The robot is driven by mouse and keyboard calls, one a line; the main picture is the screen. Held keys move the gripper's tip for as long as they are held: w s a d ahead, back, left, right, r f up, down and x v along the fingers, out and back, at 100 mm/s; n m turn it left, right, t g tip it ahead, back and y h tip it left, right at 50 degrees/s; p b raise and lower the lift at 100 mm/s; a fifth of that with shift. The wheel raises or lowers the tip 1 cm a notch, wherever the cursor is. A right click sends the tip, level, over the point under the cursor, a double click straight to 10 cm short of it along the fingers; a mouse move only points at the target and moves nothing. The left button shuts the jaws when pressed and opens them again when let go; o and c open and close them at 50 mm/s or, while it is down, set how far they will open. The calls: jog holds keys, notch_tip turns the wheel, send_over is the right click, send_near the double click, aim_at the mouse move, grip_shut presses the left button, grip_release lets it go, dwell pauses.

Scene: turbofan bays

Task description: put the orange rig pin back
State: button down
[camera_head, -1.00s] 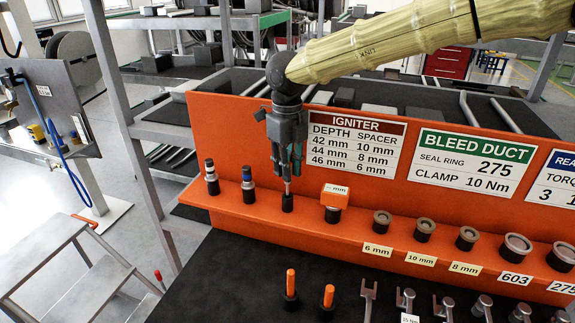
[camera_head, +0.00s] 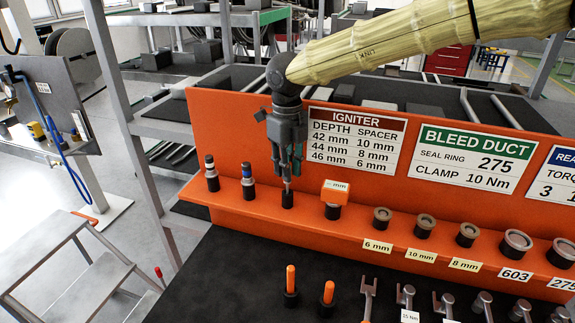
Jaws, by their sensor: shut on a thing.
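Two orange rig pins stand upright in black holders on the dark bench top, the left one (camera_head: 291,279) and the right one (camera_head: 328,292). My gripper (camera_head: 289,172) points down over the orange shelf, behind and above these pins and clear of them. It is shut on a slim grey metal part (camera_head: 287,185), whose lower end is at or in a black holder (camera_head: 288,200). The fingers hide the upper part of it, and I cannot tell how deep it sits.
Two igniter-like parts (camera_head: 212,174) (camera_head: 248,182) stand left of my gripper, and an orange-topped block (camera_head: 334,196) stands right. Several rings (camera_head: 425,224) follow along the shelf (camera_head: 320,236). Wrench-like tools (camera_head: 405,297) stand in front. The orange back panel (camera_head: 225,120) rises behind.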

jog(key=shift+f+b, duration=0.4)
jog(key=shift+f, duration=1.3)
dwell(1.3)
jog(key=c, duration=1.3)
grip_release()
jog(key=shift+r, duration=0.1)
notch_tip(320, 180, up, 12)
jog(key=shift+f, duration=0.1)
